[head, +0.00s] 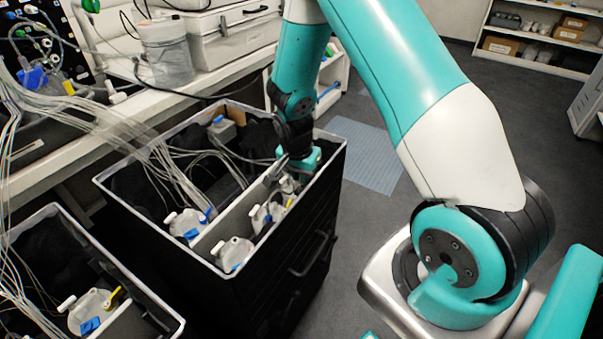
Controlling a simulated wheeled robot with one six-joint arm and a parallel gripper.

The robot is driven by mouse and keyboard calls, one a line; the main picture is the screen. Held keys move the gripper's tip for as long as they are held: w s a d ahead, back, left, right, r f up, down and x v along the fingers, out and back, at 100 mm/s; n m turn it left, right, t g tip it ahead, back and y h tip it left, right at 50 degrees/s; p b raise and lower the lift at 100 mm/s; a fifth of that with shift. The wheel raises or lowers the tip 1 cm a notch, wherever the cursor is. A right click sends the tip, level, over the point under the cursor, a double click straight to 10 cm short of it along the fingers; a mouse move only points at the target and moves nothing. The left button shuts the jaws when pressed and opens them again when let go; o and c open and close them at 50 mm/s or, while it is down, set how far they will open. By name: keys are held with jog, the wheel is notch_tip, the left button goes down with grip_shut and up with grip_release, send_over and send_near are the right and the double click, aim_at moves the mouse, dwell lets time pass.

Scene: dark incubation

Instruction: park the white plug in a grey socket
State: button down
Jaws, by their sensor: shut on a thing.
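My gripper (283,176) reaches down into the right end of the black box (268,285), at the near compartment. It is shut on a small pale thing that I take to be the white plug (289,185); jaws and arm hide most of it. White caps with white plugs and blue or yellow clips sit in the box: one (186,223) behind the grey divider, one (233,253) and another (266,216) in front of it. A grey block (222,130) with a blue top stands at the back. I cannot make out a grey socket clearly.
Clear tubes (185,160) run from the bench at left into the box. A second black box (150,318) with a similar cap (93,310) is at lower left. A white bench (150,100) stands behind. The floor to the right is open, with a blue-grey mat (365,155).

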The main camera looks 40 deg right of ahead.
jog(key=shift+b+x, duration=0.65)
jog(key=shift+x, duration=0.2)
dwell(0.3)
jog(key=c, duration=1.1)
grip_release()
jog(key=shift+a, duration=0.2)
jog(key=shift+o, duration=0.2)
jog(key=shift+s, duration=0.15)
jog(key=shift+s+d+f, duration=0.1)
jog(key=w+v, duration=0.1)
jog(key=v, duration=1.6)
jog(key=shift+s+r+p, duration=0.25)
jog(key=shift+r+p, duration=0.1)
jog(key=shift+p, duration=0.05)
jog(key=s+a+r+n+y+p, duration=0.2)
jog(key=s+a+r+n+y, duration=0.1)
jog(key=s+a+r+n, duration=0.4)
jog(key=s+a+r+n+g+y+p, duration=0.1)
jog(key=s+a+r+n+y+p, duration=0.1)
jog(key=s+a+r+n, duration=0.5)
jog(key=s+a+n+y, duration=0.1)
jog(key=s+a+n, duration=0.4)
jog(key=s+n, duration=0.1)
jog(key=shift+s+r, duration=0.35)
jog(key=shift+s, duration=0.05)
